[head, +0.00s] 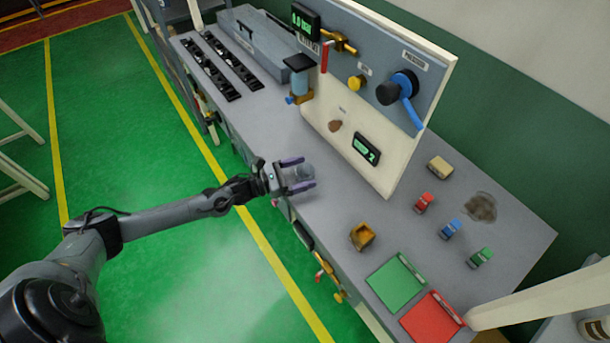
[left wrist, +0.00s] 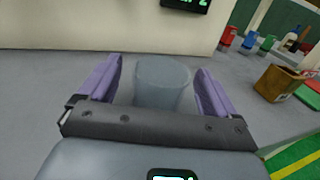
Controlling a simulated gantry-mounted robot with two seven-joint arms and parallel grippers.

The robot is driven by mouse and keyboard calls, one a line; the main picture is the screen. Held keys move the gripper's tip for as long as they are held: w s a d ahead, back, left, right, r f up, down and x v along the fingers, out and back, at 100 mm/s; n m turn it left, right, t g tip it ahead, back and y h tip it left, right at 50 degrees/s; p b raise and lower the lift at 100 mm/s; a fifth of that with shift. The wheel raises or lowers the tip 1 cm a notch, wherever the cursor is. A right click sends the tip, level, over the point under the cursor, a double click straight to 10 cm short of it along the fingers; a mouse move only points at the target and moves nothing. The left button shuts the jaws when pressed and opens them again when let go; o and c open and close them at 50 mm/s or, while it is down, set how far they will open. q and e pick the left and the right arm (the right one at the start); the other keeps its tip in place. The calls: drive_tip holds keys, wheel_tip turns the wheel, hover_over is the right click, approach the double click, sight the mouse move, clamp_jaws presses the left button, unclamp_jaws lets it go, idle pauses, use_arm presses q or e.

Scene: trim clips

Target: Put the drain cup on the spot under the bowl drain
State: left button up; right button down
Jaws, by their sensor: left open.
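The drain cup (head: 304,172) is a translucent grey cup standing on the grey bench near its front edge. In the left wrist view the cup (left wrist: 161,82) is upright between the two purple fingers, with a gap on each side. My left gripper (head: 302,174) is open around the cup, low over the bench. The bowl (head: 300,83) is a bluish clear vessel with a dark top and a brass base, mounted at the panel's left edge. The spot under its drain cannot be made out. My right gripper is not in view.
An upright panel (head: 388,170) with gauges and a blue-handled knob stands behind the cup. Black clip rows (head: 220,65) lie at the back left. Bench left of the cup is clear.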

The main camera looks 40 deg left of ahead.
sight(314, 169)
use_arm(q)
drive_tip(key=shift+x, duration=1.55)
drive_tip(key=shift+s, duration=0.1)
drive_tip(key=c, duration=1.1)
drive_tip(key=shift+r, duration=0.1)
drive_tip(key=shift+c, duration=0.2)
